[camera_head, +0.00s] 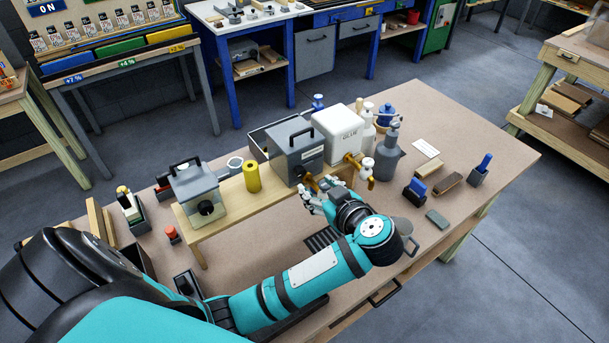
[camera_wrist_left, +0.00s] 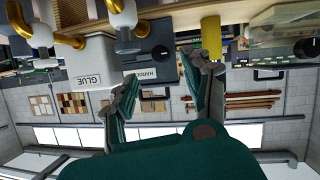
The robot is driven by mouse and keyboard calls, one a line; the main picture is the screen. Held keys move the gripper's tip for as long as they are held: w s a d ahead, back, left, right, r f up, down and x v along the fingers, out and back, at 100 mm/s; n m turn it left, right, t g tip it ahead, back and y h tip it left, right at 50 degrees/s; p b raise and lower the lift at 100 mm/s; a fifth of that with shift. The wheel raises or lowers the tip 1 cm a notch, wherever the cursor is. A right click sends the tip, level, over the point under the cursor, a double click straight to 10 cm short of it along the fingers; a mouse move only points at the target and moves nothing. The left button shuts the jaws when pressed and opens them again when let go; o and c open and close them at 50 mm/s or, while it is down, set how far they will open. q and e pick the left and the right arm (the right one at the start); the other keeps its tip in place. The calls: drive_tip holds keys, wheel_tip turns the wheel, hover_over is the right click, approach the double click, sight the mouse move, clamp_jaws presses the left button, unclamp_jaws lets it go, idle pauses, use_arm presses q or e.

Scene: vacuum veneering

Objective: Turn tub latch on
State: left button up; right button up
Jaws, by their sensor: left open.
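The grey hardener tub (camera_head: 292,160) stands on the wooden riser, with a brass tap (camera_head: 309,182) low on its front. In the left wrist view, which is upside down, a dark round knob (camera_wrist_left: 161,53) shows by its label. The white glue tub (camera_head: 340,133) is beside it, with its own brass tap. A third, see-through tub (camera_head: 192,178) with a black knob (camera_head: 206,208) stands at the riser's left end. I cannot tell which part is the latch. My left gripper (camera_head: 315,187) is open and empty, in front of the hardener tub. My right gripper is not in view.
A yellow cylinder (camera_head: 252,176) stands on the riser (camera_head: 222,214) between the tubs.

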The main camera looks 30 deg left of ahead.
sight(302, 174)
use_arm(q)
drive_tip(key=b+x, duration=0.1)
drive_tip(key=x, duration=0.1)
drive_tip(key=b+x, duration=0.3)
drive_tip(key=x, duration=0.1)
drive_tip(key=shift+w+a+f, duration=0.1)
drive_tip(key=shift+a+f, duration=0.1)
drive_tip(key=shift+f, duration=0.25)
drive_tip(key=shift+w+a+f+b, duration=0.1)
drive_tip(key=shift+w+a+b, duration=0.3)
drive_tip(key=shift+a+b, duration=0.3)
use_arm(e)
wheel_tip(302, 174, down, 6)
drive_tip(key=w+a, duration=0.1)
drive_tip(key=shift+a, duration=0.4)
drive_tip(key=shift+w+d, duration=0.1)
use_arm(q)
drive_tip(key=shift+c, duration=0.8)
clamp_jaws()
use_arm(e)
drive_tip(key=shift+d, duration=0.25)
